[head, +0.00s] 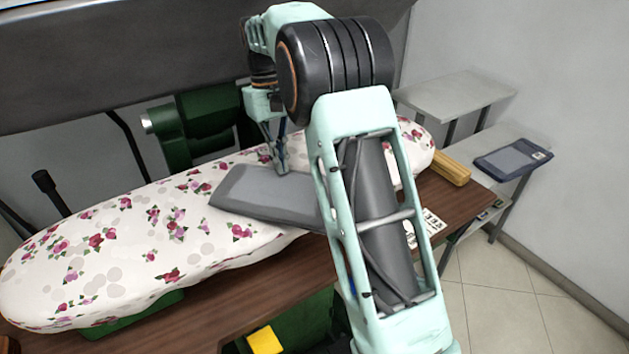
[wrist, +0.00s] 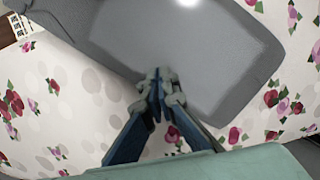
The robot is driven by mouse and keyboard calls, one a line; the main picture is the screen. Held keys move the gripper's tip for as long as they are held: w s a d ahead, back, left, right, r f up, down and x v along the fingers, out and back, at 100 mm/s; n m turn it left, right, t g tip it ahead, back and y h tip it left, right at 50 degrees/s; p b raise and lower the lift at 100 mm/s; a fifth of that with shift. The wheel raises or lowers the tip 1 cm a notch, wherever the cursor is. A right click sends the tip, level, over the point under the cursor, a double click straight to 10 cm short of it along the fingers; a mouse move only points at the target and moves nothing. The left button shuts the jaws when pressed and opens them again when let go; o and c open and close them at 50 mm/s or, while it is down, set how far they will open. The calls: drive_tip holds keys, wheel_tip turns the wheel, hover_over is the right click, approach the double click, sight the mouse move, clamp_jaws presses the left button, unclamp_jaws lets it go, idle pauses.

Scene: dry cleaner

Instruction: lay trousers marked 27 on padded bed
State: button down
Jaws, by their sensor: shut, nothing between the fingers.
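The grey folded trousers (head: 262,194) lie flat on the floral padded bed (head: 130,226), across its right half; part of them is hidden behind my arm. In the wrist view the grey trousers (wrist: 205,50) spread over the flowered cover (wrist: 75,100). No number 27 is readable on them in either view. My gripper (head: 280,168) points down at the far edge of the trousers. In the wrist view my gripper (wrist: 158,78) has its fingertips together over the trousers' edge, holding nothing; whether they touch the cloth I cannot tell.
The padded bed rests on a brown wooden table (head: 462,208). A yellow block (head: 450,169) and a printed white card (head: 430,224) are at the table's right end. Grey shelves (head: 455,92) stand by the right wall, with a dark blue tablet-like device (head: 512,158) on the lower one.

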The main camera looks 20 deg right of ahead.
sight(305, 203)
drive_tip(key=s+d, duration=0.1)
drive_tip(key=s, duration=0.2)
drive_tip(key=s+d, duration=0.1)
drive_tip(key=s, duration=0.3)
drive_tip(key=s+d+b, duration=0.1)
drive_tip(key=s, duration=0.3)
drive_tip(key=shift+s+d, duration=0.1)
drive_tip(key=shift+d, duration=0.15)
drive_tip(key=shift+s+d+f, duration=0.1)
drive_tip(key=shift+s+f, duration=0.05)
drive_tip(key=shift+s, duration=0.15)
drive_tip(key=shift+f, duration=0.65)
drive_tip(key=shift+w, duration=0.1)
drive_tip(key=shift+w+a+r+p, duration=0.1)
drive_tip(key=shift+w+a+p, duration=0.1)
drive_tip(key=shift+w+p, duration=0.3)
drive_tip(key=shift+w+a, duration=0.1)
drive_tip(key=shift+w, duration=0.2)
